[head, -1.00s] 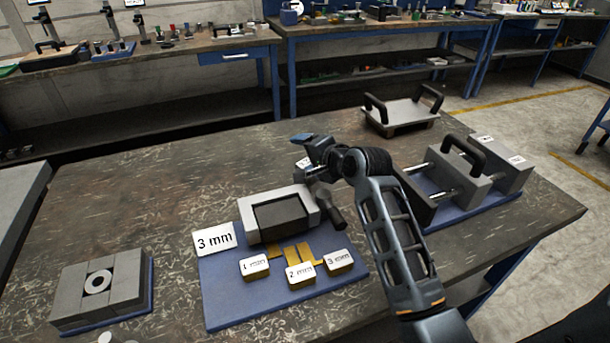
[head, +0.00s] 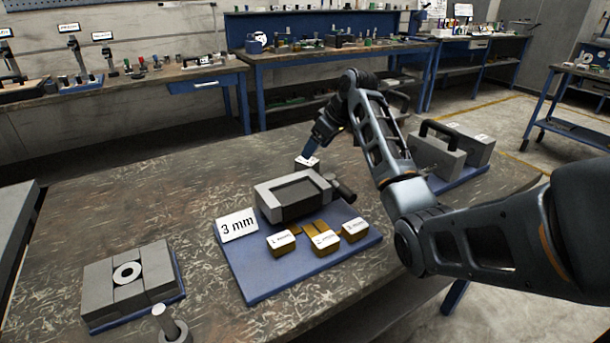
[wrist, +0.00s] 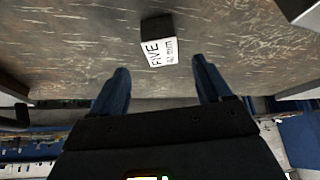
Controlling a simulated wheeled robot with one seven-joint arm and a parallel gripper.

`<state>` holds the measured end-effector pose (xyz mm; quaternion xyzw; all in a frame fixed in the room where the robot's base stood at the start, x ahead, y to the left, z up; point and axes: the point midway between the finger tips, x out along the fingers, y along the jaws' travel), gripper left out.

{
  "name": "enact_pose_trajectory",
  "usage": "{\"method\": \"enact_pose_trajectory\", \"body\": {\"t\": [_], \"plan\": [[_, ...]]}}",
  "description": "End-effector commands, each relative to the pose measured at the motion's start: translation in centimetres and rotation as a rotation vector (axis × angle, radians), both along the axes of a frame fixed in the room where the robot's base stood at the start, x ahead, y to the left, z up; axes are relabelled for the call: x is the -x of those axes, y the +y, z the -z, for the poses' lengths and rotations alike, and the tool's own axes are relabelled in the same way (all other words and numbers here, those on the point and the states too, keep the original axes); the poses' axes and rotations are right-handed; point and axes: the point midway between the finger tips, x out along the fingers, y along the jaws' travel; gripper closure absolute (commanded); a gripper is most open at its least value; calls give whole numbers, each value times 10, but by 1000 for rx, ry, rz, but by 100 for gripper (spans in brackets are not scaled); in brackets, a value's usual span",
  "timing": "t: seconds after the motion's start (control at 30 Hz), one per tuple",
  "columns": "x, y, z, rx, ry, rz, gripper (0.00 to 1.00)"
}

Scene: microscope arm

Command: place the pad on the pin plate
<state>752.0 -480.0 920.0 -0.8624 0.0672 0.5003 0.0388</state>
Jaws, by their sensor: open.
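My gripper (wrist: 161,85) is open and empty, its two blue fingers spread in the wrist view. A small dark block (wrist: 157,24) with a white label reading "FIVE 42 mm" stands on the table just beyond and between the fingertips, apart from both. In the head view my gripper (head: 312,148) points down at this block, whose white label (head: 307,162) shows behind the grey vise-like frame. I cannot tell for sure which thing is the pad or the pin plate. A grey block assembly (head: 103,290) with a white ring (head: 127,273) sits on a blue base at the left.
A blue mat (head: 262,288) holds the grey frame (head: 265,203), a "3 mm" card (head: 238,225) and several gold blocks. A round post (head: 162,318) stands at the front edge. A black-handled fixture (head: 440,155) is at the right, partly behind my arm. The table's left middle is clear.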

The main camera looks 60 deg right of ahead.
Motion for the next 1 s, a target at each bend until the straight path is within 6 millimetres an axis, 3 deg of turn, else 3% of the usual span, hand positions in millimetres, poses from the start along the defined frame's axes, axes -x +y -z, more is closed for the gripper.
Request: {"method": "enact_pose_trajectory", "body": {"t": [0.6,0.87,1.0], "plan": [[-34,-2,62,0,0,1,22],[-36,-2,65,1,-1,1,22],[-36,-2,65,1,-1,1,33]]}}
